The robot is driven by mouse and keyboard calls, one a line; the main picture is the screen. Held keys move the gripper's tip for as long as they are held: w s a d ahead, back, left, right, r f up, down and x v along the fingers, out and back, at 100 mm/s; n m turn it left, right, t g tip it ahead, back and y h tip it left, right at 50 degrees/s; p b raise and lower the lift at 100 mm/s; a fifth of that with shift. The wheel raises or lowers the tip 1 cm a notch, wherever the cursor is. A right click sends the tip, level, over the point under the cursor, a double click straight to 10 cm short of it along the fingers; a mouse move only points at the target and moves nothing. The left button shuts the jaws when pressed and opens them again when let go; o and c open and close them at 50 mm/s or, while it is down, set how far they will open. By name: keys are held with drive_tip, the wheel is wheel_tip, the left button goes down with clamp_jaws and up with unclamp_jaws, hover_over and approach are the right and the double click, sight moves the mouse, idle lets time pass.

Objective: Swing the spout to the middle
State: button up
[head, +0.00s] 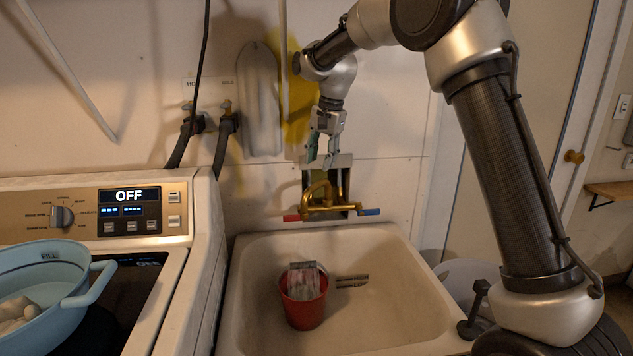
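The brass spout (319,188) arches above a brass tap on the wall behind the sink. It appears to lean to the left of the tap's middle, but its outlet is hard to make out. The tap has a red handle (291,218) on the left and a blue handle (370,212) on the right. My gripper (321,164) points down just above the spout, in front of a metal plate. Its fingers are small here, and I cannot tell how far apart they are or whether they touch the spout.
The sink (390,268) holds a red bucket (303,308) with a cloth-like item in it. A washer (205,250) with a blue basin (75,285) on top stands left. Hoses (222,145) hang on the wall. The sink's right half is mostly clear.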

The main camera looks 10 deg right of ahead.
sight(316, 183)
drive_tip(key=f, duration=0.5)
drive_tip(key=w+a+f, duration=0.1)
drive_tip(key=f, duration=0.1)
drive_tip(key=shift+f, duration=0.25)
drive_tip(key=shift+c, duration=0.5)
clamp_jaws()
